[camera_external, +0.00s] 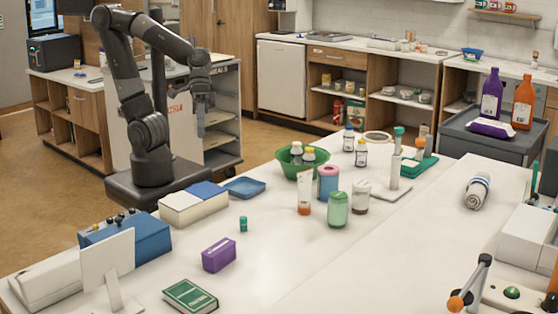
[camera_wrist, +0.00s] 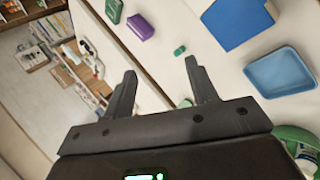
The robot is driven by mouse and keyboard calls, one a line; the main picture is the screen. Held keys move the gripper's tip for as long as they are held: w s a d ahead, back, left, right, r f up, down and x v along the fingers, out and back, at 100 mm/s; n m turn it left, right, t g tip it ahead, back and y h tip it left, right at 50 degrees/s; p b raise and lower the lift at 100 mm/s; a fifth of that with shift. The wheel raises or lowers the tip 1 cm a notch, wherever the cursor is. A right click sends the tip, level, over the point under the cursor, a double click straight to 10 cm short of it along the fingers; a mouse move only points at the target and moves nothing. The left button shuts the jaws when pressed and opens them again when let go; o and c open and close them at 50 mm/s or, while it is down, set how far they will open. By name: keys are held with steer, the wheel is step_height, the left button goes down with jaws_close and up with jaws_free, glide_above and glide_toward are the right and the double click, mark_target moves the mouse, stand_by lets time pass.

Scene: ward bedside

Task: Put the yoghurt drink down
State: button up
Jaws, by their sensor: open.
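My gripper (camera_external: 203,118) hangs above the left side of the white table, near its far edge. In the wrist view its fingers (camera_wrist: 162,85) are apart with nothing held between them. I cannot tell for sure which item is the yoghurt drink. Small white bottles (camera_external: 308,155) stand in the green bowl (camera_external: 284,168), and one partly shows in the wrist view (camera_wrist: 308,153). More small dark-labelled bottles (camera_external: 348,139) stand to the right of the bowl. My gripper is apart from all of them.
A blue tray (camera_external: 244,187), a blue-and-white box (camera_external: 194,204), a small green item (camera_external: 243,224), a purple box (camera_external: 219,254) and a green book (camera_external: 190,297) lie on the left. Cups and a tube (camera_external: 304,193) stand mid-table. The front middle is clear.

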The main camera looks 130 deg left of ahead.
steer(key=s+a+r+m+y, duration=0.1)
steer(key=s+r+m+y, duration=0.2)
steer(key=m, duration=0.7)
steer(key=shift+s+a+y, duration=0.15)
steer(key=shift+s+y, duration=1.05)
steer(key=shift+s, duration=0.35)
